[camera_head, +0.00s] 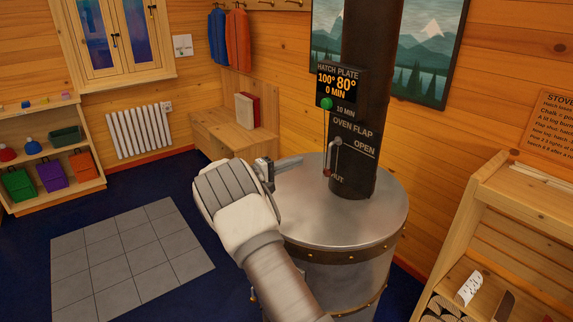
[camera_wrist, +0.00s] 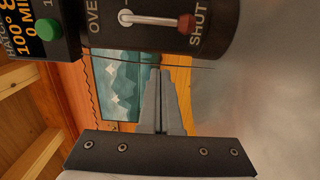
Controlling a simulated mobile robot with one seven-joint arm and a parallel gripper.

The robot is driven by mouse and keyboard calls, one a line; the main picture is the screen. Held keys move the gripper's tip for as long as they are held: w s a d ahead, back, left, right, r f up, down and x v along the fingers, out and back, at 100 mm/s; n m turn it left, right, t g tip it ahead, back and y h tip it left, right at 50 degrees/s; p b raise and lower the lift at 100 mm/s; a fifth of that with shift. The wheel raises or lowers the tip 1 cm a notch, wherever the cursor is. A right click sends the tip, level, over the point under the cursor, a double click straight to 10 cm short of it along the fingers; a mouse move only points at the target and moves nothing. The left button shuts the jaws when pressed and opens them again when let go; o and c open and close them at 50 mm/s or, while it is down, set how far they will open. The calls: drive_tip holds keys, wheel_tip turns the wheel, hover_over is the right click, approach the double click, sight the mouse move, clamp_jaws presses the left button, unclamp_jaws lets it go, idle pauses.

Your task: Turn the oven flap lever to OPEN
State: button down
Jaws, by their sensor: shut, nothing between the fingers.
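The oven flap lever (camera_head: 331,158) is a pale metal rod with a red knob on the dark stove pipe (camera_head: 370,100). It hangs down from its pivot, its knob at the SHUT label; OPEN is printed to the upper right. In the wrist view the lever (camera_wrist: 150,19) lies near the top, its red knob (camera_wrist: 186,23) beside SHUT. My gripper (camera_head: 300,160) is shut and empty, left of the lever and apart from it, above the stove top. In the wrist view its closed fingers (camera_wrist: 160,72) point toward the pipe, below the lever in the picture.
The round metal stove top (camera_head: 370,225) lies under the pipe. A display panel (camera_head: 338,85) with a green button (camera_head: 327,104) is on the pipe above the lever. A wooden shelf unit (camera_head: 520,200) stands at the right. A bench (camera_head: 235,130) stands behind my gripper.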

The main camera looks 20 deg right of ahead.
drive_tip(key=s+d+p, duration=0.2)
drive_tip(key=d, duration=0.4)
drive_tip(key=shift+d, duration=0.15)
